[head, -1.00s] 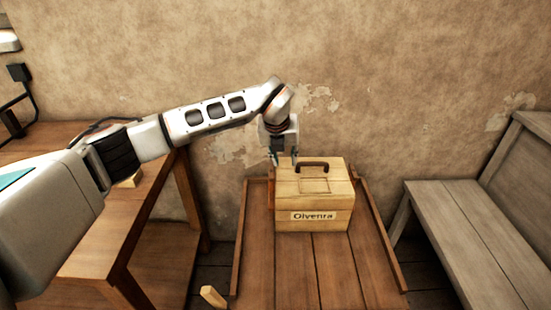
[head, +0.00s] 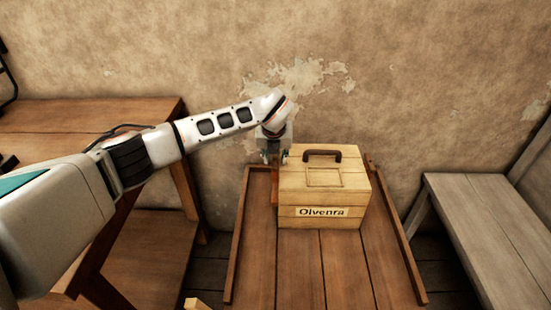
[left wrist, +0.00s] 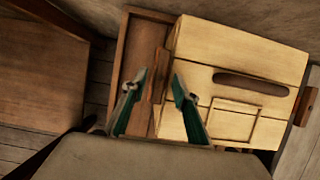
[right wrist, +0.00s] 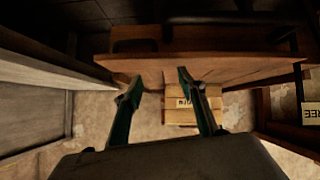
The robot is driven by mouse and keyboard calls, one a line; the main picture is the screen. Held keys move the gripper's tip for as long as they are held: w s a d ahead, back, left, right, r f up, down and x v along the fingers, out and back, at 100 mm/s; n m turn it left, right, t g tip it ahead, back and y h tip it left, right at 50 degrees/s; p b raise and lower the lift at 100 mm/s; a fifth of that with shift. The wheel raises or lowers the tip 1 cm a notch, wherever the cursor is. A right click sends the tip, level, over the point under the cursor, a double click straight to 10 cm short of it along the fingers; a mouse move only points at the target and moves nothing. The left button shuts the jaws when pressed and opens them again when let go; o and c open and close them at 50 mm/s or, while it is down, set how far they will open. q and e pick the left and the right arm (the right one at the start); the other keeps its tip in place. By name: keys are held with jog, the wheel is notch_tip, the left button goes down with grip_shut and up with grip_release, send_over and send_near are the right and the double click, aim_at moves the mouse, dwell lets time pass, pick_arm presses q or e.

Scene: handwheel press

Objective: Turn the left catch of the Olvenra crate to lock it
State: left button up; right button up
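The Olvenra crate (head: 325,190), a pale wooden box with a dark handle (head: 322,154), stands on a rimmed wooden surface. It also shows in the left wrist view (left wrist: 240,60). Its left catch (left wrist: 160,90) is a narrow reddish-brown piece at the crate's left side. My left gripper (head: 273,156) is at the crate's upper left edge; in the left wrist view its open fingers (left wrist: 158,76) appear on either side of the catch. Contact cannot be told. My right gripper (right wrist: 153,84) is open and empty, with the crate (right wrist: 194,116) seen beyond it.
A wooden workbench (head: 90,115) stands at the left under my left arm. A grey bench (head: 485,205) stands at the right. The surface has raised side rims (head: 245,240), and its boards in front of the crate are clear. A plastered wall is behind.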

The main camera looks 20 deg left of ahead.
pick_arm(q)
grip_shut()
dwell(0.3)
